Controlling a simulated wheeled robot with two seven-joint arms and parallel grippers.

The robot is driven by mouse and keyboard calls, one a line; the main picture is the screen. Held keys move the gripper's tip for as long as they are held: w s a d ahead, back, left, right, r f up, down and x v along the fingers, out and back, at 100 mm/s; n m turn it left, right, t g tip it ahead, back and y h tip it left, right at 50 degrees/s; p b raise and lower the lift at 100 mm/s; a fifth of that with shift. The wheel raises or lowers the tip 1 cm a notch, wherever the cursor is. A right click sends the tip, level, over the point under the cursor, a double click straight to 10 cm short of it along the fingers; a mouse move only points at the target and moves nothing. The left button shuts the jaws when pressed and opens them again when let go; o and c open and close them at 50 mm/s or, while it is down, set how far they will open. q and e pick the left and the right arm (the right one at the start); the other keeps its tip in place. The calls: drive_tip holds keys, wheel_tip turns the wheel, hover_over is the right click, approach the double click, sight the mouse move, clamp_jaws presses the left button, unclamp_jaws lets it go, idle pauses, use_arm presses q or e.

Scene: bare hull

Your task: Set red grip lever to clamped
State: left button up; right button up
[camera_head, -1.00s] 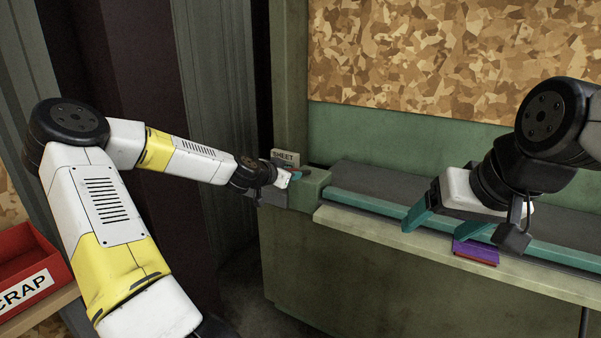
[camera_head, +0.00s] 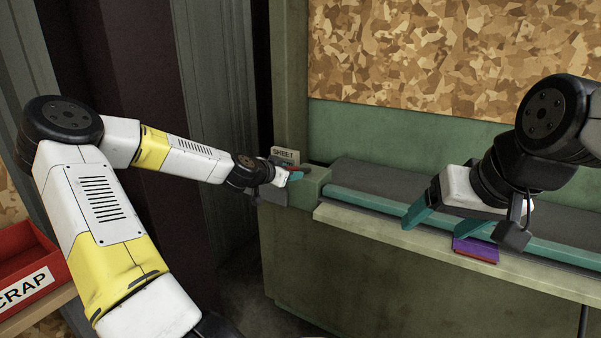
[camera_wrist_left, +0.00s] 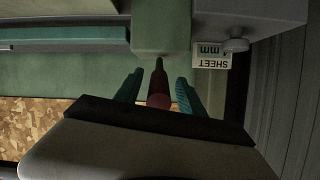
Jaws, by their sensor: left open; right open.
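The red grip lever (camera_wrist_left: 159,92) shows in the left wrist view, a red handle with a dark thin end, between the two teal fingers of my left gripper (camera_wrist_left: 158,90). The fingers are open, one on each side of it, with gaps visible. In the head view my left gripper (camera_head: 292,175) is at the left end of the green machine, and the lever there is mostly hidden. My right gripper (camera_head: 445,225) is open over the front ledge, above a purple and red block (camera_head: 476,249).
A "SHEET" sign (camera_head: 285,155) stands behind my left gripper. The green machine (camera_head: 350,265) has a teal rail (camera_head: 370,203) along its bed. A red SCRAP bin (camera_head: 25,262) is at lower left. A rounded knob (camera_wrist_left: 236,45) shows beside the sign.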

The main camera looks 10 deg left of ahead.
use_arm(q)
drive_tip(key=v, duration=0.6)
drive_tip(key=shift+s, duration=0.4)
drive_tip(key=shift+a+r, duration=0.1)
drive_tip(key=shift+a, duration=0.05)
